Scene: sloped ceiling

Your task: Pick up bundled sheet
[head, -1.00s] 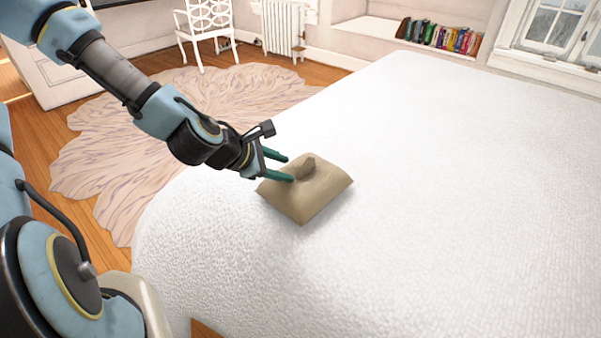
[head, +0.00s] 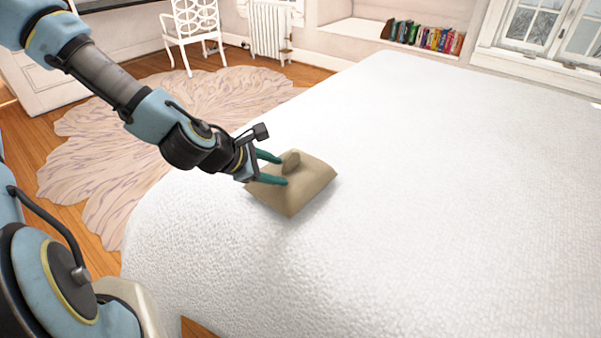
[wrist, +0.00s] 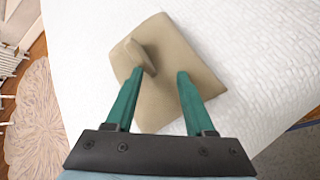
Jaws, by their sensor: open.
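The bundled sheet (head: 307,190) is a tan, pillow-like square with a raised knob on top. It lies on the white bed (head: 420,170), towards the bed's left side. My gripper (head: 278,169) is open, with its two green fingers over the near left part of the sheet, one on each side of the knob's line. In the wrist view the sheet (wrist: 175,62) fills the upper middle. The knob stands left of centre, just ahead of the left fingertip of my gripper (wrist: 158,80). Whether the fingers touch the sheet I cannot tell.
The rest of the bed is bare. A pale patterned rug (head: 130,140) lies on the wooden floor to the left. A white chair (head: 193,28), a radiator (head: 270,30) and a row of books (head: 427,37) stand at the back.

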